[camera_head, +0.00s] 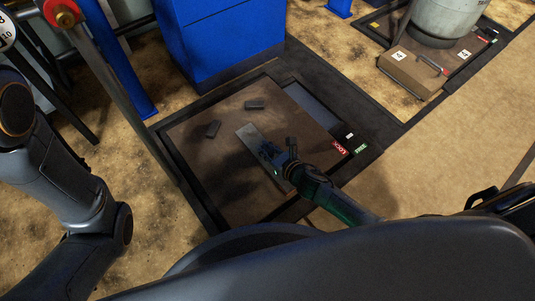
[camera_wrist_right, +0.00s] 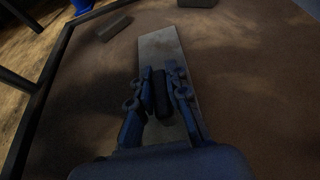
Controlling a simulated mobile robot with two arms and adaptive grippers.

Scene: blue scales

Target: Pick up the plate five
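My right gripper (camera_head: 270,152) is low over the brown platform, by a long grey metal strip (camera_head: 247,134). In the right wrist view the grey strip (camera_wrist_right: 163,50) runs under and beyond the fingers (camera_wrist_right: 161,74). A small dark block (camera_wrist_right: 161,95) sits between the two fingers, close to both; whether they press on it is unclear. Two more dark blocks lie on the platform, one at the back (camera_head: 255,104) and one at the left (camera_head: 213,129). No number five is readable, so I cannot tell which piece is plate five. My left gripper is out of view.
The brown platform (camera_head: 240,200) has a dark frame around it, with red and green labels (camera_head: 340,147) at its right. A blue cabinet (camera_head: 220,40) stands behind. A grey post (camera_head: 120,90) rises at the left. A box (camera_head: 412,73) stands far right. Floor at right is clear.

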